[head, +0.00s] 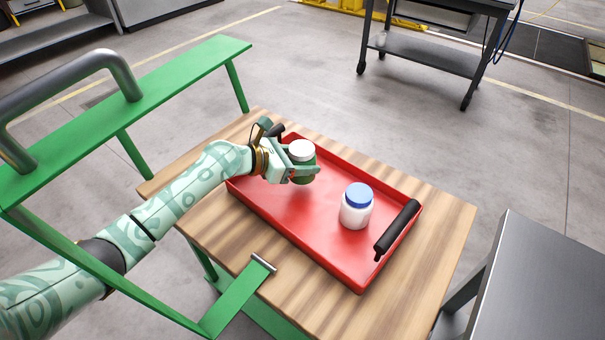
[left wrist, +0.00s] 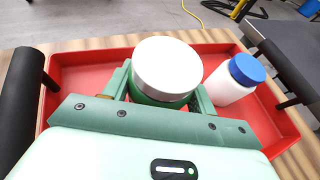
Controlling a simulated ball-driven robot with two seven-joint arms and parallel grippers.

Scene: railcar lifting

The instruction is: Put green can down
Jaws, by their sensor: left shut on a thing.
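The green can (head: 303,163) with a white lid is in my left gripper (head: 302,172), over the left part of the red tray (head: 335,265). In the left wrist view the can (left wrist: 164,72) stands upright between the two green fingers (left wrist: 160,98), which are shut on it. Its lower part is hidden, so I cannot tell whether it touches the tray floor. My right gripper is in neither view.
A white bottle with a blue lid (head: 356,206) stands in the tray, right of the can. The tray has black handles (head: 398,229) and lies on a wooden-topped table (head: 448,222). A green frame (head: 190,75) stands at left. The tray's front middle is clear.

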